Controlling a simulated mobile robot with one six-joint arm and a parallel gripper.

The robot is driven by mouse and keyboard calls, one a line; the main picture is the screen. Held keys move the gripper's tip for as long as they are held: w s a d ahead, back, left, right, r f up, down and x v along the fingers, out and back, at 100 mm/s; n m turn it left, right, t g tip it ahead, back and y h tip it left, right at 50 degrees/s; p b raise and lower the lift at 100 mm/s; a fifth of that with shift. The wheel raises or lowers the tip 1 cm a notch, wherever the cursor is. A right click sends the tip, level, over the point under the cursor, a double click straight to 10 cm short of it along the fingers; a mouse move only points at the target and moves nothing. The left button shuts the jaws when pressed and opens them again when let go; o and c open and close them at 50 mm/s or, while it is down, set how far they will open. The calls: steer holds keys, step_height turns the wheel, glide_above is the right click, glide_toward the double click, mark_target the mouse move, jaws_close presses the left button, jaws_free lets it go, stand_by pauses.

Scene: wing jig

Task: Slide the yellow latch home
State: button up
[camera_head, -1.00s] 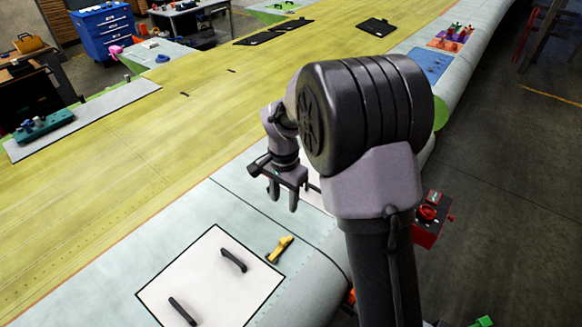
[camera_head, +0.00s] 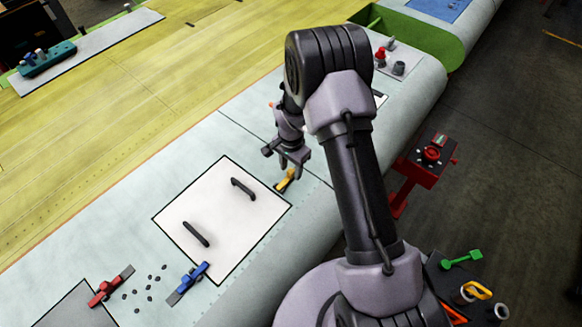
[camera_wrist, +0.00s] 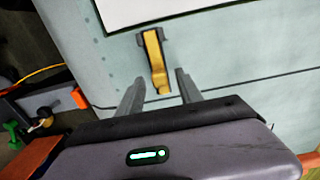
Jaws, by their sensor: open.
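The yellow latch (camera_head: 285,181) sits on the pale wing skin, just off the right corner of the white panel (camera_head: 211,241). In the wrist view the yellow latch (camera_wrist: 155,59) lies on a dark base, with its free end pointing toward my gripper. My gripper (camera_head: 290,172) is open and empty above the latch, and partly hides it in the head view. In the wrist view the fingers of my gripper (camera_wrist: 160,88) stand one on each side of the latch's near end. I cannot tell whether they touch it.
The white panel has two black handles (camera_head: 243,188). A red clamp (camera_head: 110,287), a blue clamp (camera_head: 188,283) and several dark bits lie at the lower left. A red box (camera_head: 430,158) stands right of the wing.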

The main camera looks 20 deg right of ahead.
jaws_close()
steer(key=shift+r, duration=0.1)
stand_by(1.2)
